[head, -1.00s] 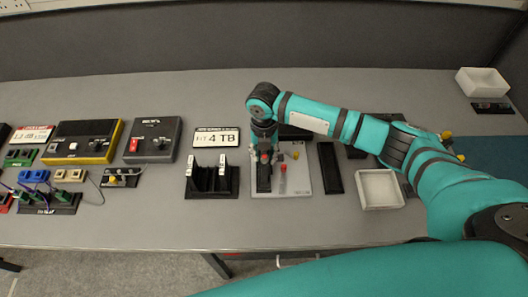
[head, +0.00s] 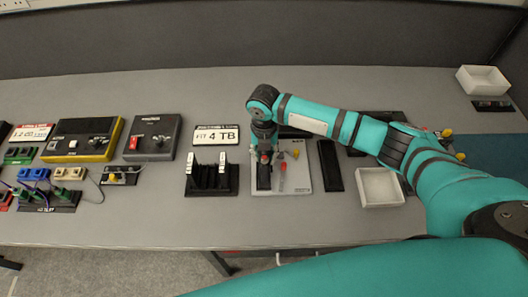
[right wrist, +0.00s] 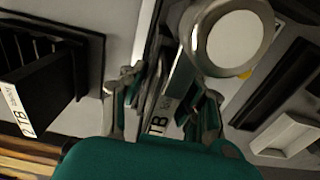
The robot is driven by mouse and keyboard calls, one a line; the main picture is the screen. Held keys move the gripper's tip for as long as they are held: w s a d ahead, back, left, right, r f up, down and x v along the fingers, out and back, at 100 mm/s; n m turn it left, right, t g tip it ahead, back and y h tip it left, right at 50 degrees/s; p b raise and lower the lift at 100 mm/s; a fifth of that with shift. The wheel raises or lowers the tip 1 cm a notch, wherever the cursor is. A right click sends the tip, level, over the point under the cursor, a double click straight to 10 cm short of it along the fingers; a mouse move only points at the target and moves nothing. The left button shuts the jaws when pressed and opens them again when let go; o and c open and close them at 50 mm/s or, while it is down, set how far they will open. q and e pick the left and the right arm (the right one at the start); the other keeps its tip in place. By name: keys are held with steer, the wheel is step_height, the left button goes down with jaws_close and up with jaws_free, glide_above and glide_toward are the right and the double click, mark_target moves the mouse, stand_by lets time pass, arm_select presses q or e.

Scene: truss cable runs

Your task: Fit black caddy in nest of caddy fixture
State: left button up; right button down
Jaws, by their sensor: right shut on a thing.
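The fixture carries a red-handled clamp (head: 283,178). The gripper hides the nest, so I cannot tell how deep the caddy sits. My left gripper is not in view.
A black rack (head: 212,190) with upright caddies stands just left of the fixture. A black tray (head: 331,166) and a white bin (head: 380,188) lie to the right. A "4 TB" sign (head: 215,135) and a grey switch box (head: 152,138) are behind left. The front table strip is clear.

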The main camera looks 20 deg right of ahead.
steer(key=c, duration=0.9)
jaws_free()
steer(key=shift+o, duration=0.3)
steer(key=shift+o, duration=1.3)
steer(key=shift+r, duration=0.15)
step_height(320, 180, up, 7)
steer(key=p, duration=0.7)
steer(key=shift+r, duration=0.2)
steer(key=shift+f, duration=0.1)
